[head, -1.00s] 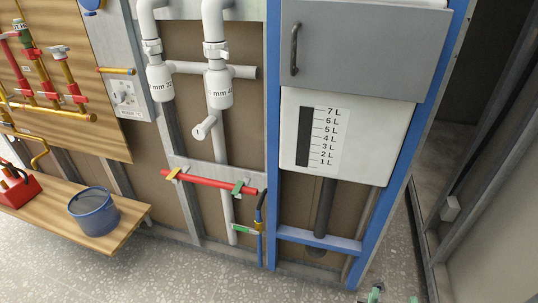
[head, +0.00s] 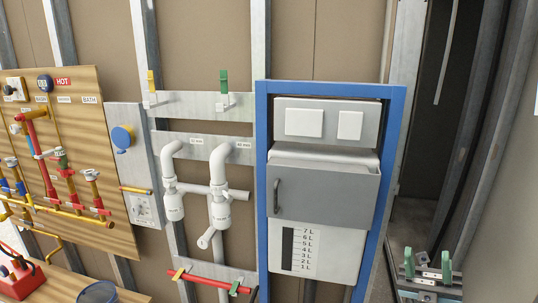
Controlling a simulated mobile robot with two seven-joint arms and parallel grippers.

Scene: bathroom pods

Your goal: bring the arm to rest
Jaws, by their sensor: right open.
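My right gripper (head: 428,264) shows at the lower right of the head view. Its two green-tipped fingers point up and stand apart, with nothing between them. It is to the right of the blue-framed cistern unit (head: 398,150), in front of the dark gap in the wall, and appears clear of both. My left gripper is not in view.
The cistern has a grey flap (head: 325,195) with a dark handle and a level scale. White waste pipes (head: 218,180) and a red pipe (head: 205,277) are left of it. A wooden pipe board (head: 75,150), blue bucket (head: 97,292) and red toolbox (head: 22,280) are further left.

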